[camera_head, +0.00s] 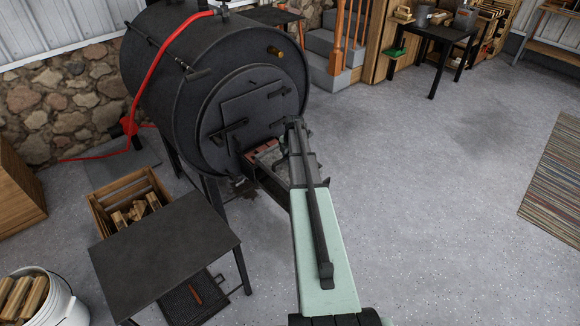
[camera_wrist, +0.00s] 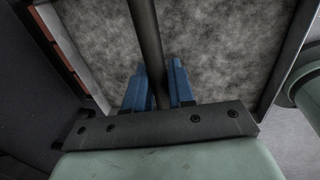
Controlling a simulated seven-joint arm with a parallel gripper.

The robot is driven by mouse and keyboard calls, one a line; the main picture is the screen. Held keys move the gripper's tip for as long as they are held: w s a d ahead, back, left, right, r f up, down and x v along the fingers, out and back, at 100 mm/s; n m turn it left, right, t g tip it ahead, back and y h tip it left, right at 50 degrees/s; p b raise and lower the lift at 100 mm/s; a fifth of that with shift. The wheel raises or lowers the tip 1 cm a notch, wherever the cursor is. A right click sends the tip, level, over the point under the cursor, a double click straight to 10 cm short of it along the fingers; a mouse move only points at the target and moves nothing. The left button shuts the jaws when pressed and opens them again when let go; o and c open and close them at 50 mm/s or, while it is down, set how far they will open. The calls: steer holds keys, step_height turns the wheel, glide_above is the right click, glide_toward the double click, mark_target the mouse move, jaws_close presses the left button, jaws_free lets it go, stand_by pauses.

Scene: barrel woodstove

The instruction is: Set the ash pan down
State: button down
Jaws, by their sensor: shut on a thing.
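The ash pan (camera_head: 263,178) shows in the head view at the lower front of the black barrel stove (camera_head: 180,90), beside an opening with reddish brick. My arm hides much of it. In the wrist view, grey ash fills the pan, and its dark rim (camera_wrist: 293,55) runs along the right. A dark round bar (camera_wrist: 147,40), the pan's handle, crosses above the ash. My gripper (camera_wrist: 158,85) has its blue fingers either side of this bar, shut on it. In the head view the fingertips are hidden. I cannot tell whether the pan is fully clear of the opening.
A dark low table (camera_head: 165,255) stands left of my arm, with a wooden crate (camera_head: 130,198) of split wood behind it. A white bucket (camera_head: 60,305) of logs is at the lower left. The grey floor (camera_head: 430,190) on the right is clear up to a striped rug (camera_head: 557,175).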

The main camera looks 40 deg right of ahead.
step_height(320, 180, up, 5)
steer(key=w, duration=0.2)
steer(key=w+a+f+n, duration=0.1)
steer(key=a+n, duration=0.3)
steer(key=a, duration=2.4)
steer(key=a+f+n+y, duration=0.1)
steer(key=a+n, duration=0.4)
steer(key=a, duration=2.3)
steer(key=shift+w+a+g+y, duration=0.3)
steer(key=shift+w+a, duration=0.1)
steer(key=shift+f, duration=3.4)
steer(key=shift+f, duration=1)
steer(key=c, duration=0.9)
jaws_free()
